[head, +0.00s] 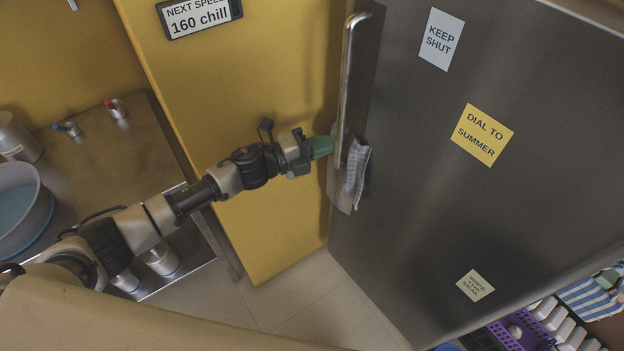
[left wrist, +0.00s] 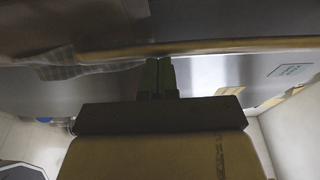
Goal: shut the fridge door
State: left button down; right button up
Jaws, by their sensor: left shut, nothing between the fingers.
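The fridge door (head: 480,210) is a large dark steel panel on the right, with notes stuck on it. Its long vertical bar handle (head: 348,85) is near the left edge, and a checked cloth (head: 354,182) hangs by the lower end. My left gripper (head: 322,147) reaches in from the left, its green fingers shut and empty, close to the handle's lower part. I cannot tell whether they touch it. In the left wrist view the closed fingers (left wrist: 158,76) point at a steel surface. I cannot tell how far the door stands open. My right gripper is out of view.
A yellow panel (head: 240,110) with a sign stands left of the door. A steel counter (head: 110,165) with taps and a blue-grey basin (head: 22,205) is at left. Pale tiled floor (head: 310,300) lies below. A purple basket (head: 525,330) and a striped cloth (head: 590,295) are at lower right.

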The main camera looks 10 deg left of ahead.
pick_arm(q)
jog(key=shift+w, duration=0.1)
jog(key=shift+s+a+r, duration=0.15)
jog(key=shift+s, duration=0.2)
